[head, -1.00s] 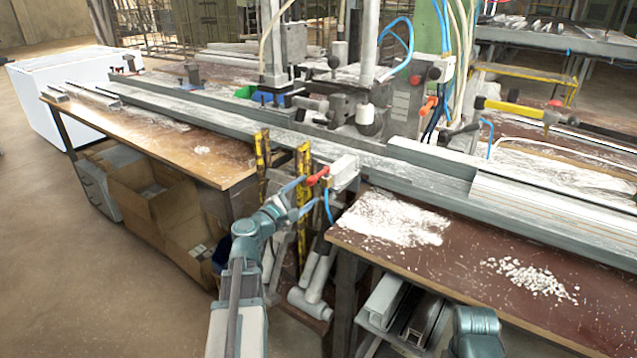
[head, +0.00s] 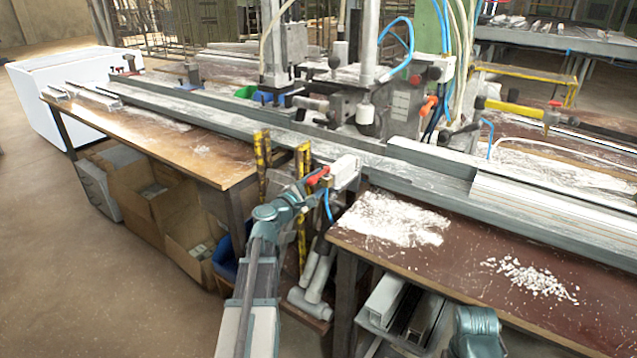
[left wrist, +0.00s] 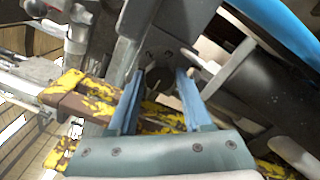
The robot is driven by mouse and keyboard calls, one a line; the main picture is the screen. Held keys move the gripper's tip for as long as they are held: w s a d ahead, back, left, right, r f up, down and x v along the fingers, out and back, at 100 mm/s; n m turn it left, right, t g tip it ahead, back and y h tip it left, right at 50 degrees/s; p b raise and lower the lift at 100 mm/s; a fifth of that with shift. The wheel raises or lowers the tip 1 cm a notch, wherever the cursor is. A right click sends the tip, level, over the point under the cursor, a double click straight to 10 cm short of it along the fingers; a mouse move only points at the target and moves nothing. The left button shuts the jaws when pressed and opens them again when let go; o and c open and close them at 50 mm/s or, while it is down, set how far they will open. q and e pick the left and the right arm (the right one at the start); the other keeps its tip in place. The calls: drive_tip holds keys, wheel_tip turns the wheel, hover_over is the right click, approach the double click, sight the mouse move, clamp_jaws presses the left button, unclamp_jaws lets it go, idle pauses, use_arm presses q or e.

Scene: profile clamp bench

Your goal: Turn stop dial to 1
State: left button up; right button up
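My left gripper (head: 306,190) is beside the yellow-and-black post, close below the red handle (head: 318,177) on a small white box (head: 345,171) at the front of the clamp bench. In the left wrist view its two blue fingers (left wrist: 157,88) stand apart. A grey metal part (left wrist: 160,56) shows between and beyond their tips; contact cannot be told. No dial with readable numbers shows, so I cannot tell which part is the stop dial. Part of my right arm shows at the lower right of the head view; its gripper is out of view.
Yellow-and-black posts (head: 302,170) stand in the gap between the left bench (head: 170,145) and the right bench (head: 460,255). They cross the left wrist view close to the fingers. A blue hose (head: 328,206) hangs under the white box. Long metal profiles (head: 560,215) lie on the right.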

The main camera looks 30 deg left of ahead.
use_arm(q)
clamp_jaws()
drive_tip(key=m, duration=0.5)
drive_tip(key=shift+m, duration=0.4)
drive_tip(key=m, duration=0.5)
drive_tip(key=shift+m, duration=0.4)
drive_tip(key=o, duration=0.5)
unclamp_jaws()
